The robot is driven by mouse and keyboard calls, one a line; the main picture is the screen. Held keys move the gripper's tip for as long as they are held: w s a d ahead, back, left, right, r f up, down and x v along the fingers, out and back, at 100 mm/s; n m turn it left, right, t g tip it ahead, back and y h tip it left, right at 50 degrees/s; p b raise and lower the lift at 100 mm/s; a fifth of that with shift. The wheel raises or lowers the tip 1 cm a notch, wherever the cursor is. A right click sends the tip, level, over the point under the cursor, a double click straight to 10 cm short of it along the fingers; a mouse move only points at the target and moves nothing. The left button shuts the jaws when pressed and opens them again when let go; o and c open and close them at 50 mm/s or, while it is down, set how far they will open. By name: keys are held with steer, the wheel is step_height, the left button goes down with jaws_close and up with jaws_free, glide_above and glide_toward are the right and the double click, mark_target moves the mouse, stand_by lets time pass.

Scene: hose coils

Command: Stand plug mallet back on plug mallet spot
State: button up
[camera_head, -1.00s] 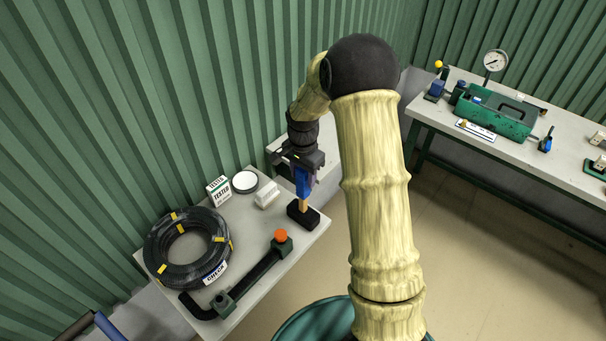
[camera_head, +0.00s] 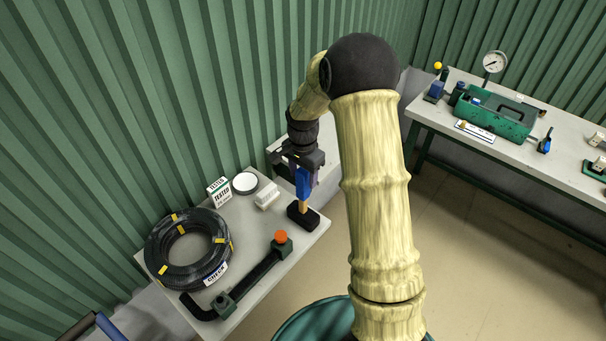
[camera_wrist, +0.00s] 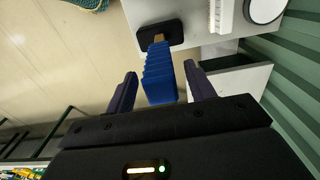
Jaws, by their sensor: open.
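The plug mallet stands upright on its black head (camera_head: 303,216) at the right corner of the near table, with a short wooden neck and a blue ribbed grip (camera_head: 303,183). My gripper (camera_head: 301,168) is at the upper part of the blue grip. In the wrist view the blue grip (camera_wrist: 160,77) lies between my two dark, open fingers (camera_wrist: 160,85), with gaps on both sides, and the black head (camera_wrist: 160,32) shows beyond it. I cannot make out a marked plug mallet spot; the head may hide it.
On the same table are a black hose coil (camera_head: 160,250), a black bar tool with an orange knob (camera_head: 281,237), a white "TESTED" sign (camera_head: 219,192), a round white-topped item (camera_head: 245,182) and a white brush (camera_head: 267,196). A bench with a green toolbox (camera_head: 497,114) stands right.

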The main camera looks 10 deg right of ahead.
steer(key=shift+r+p, duration=2.35)
steer(key=shift+r, duration=1.15)
steer(key=shift+r, duration=0.1)
step_height(320, 180, up, 17)
steer(key=b, duration=0.4)
steer(key=shift+b, duration=0.3)
steer(key=s+f+n+t+b, duration=0.2)
steer(key=s+f+n, duration=0.8)
steer(key=s+f, duration=0.7)
steer(key=s+b, duration=0.1)
steer(key=s, duration=0.2)
steer(key=shift+s+d+f+n+t+b, duration=0.15)
steer(key=shift+s+f+n+t+b, duration=0.15)
steer(key=shift+s+f+n, duration=0.1)
